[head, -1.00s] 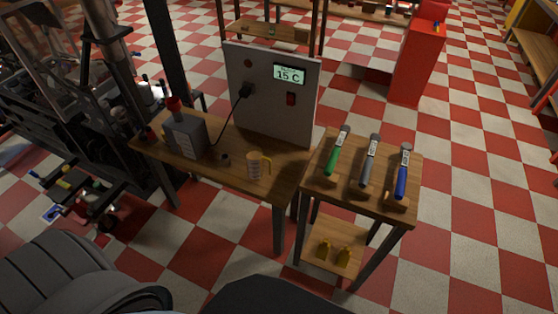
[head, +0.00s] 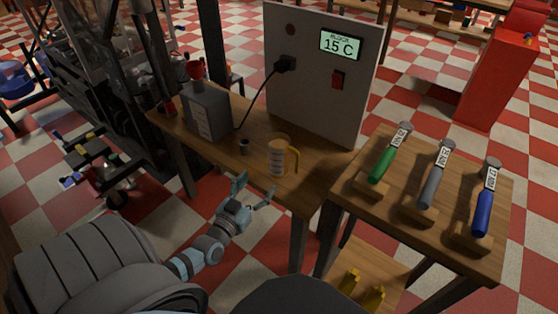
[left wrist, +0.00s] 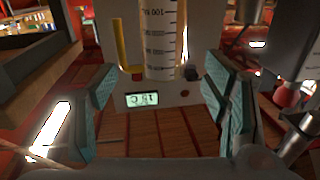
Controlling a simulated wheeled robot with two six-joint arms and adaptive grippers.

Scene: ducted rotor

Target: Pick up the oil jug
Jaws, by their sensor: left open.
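The oil jug (head: 277,158) is a small amber measuring jug with a yellow handle on its right. It stands upright on the wooden bench (head: 205,160) near its front edge. In the left wrist view the jug (left wrist: 160,40) shows at the top middle, with scale marks; that picture looks upside down, with the handle on the left. My left gripper (head: 253,190) is open and empty, in front of the bench edge and apart from the jug. In the left wrist view my left gripper (left wrist: 158,92) has its teal pads spread wide, roughly in line with the jug. My right gripper is out of view.
A right-hand table (head: 400,222) holds green, grey and blue-handled tools on blocks.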

